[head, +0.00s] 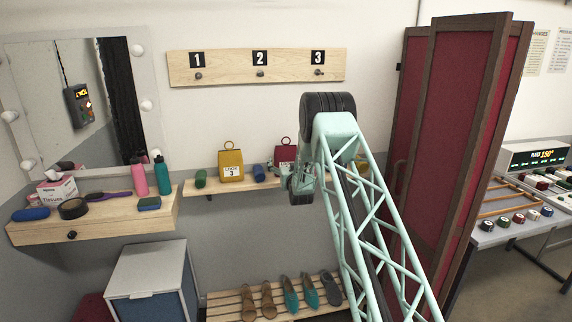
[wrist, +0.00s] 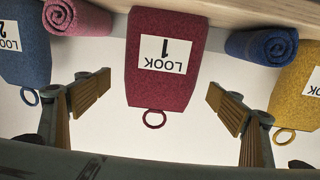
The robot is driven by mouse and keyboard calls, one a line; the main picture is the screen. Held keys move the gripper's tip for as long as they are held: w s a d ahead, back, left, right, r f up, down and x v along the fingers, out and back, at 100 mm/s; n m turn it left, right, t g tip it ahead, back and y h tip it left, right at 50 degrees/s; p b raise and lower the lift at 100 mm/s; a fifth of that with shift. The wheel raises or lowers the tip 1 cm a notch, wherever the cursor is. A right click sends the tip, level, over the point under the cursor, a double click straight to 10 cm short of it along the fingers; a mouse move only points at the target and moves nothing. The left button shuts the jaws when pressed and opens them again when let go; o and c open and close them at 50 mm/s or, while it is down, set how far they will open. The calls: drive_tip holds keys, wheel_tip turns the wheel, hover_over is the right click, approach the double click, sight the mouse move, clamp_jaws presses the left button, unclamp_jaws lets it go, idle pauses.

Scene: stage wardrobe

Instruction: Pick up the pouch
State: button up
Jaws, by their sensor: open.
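Three pouch-like bags with rings and LOOK cards stand on the wall shelf. The red LOOK 1 pouch (head: 286,153) is partly hidden behind my arm in the head view. In the wrist view, which is upside down, the red pouch (wrist: 165,82) is central, between and beyond my open fingers. The yellow LOOK 3 pouch (head: 231,167) stands left in the head view; its edge shows in the wrist view (wrist: 298,90). A blue LOOK 2 pouch (wrist: 24,55) is at the wrist view's left edge. My gripper (wrist: 158,100) is open and empty, apart from the red pouch.
A rolled pink towel (wrist: 82,18) and a rolled blue towel (wrist: 262,46) flank the red pouch. A green roll (head: 200,178) lies at the shelf's left end. Shoes stand on a slatted rack (head: 226,308) below. A red folding screen (head: 455,130) stands to the right.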

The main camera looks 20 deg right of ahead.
sight(286, 151)
drive_tip(key=shift+x, duration=2.2)
drive_tip(key=c, duration=1)
drive_tip(key=shift+r, duration=0.25)
drive_tip(key=shift+r, duration=1.65)
drive_tip(key=shift+s+a+f, duration=0.1)
drive_tip(key=shift+s+a, duration=0.05)
drive_tip(key=shift+s, duration=0.15)
drive_tip(key=v, duration=0.5)
drive_tip(key=r+v, duration=0.1)
drive_tip(key=v, duration=0.9)
drive_tip(key=shift+s+a+r, duration=0.1)
drive_tip(key=shift+a+r, duration=0.15)
drive_tip(key=shift+r, duration=0.05)
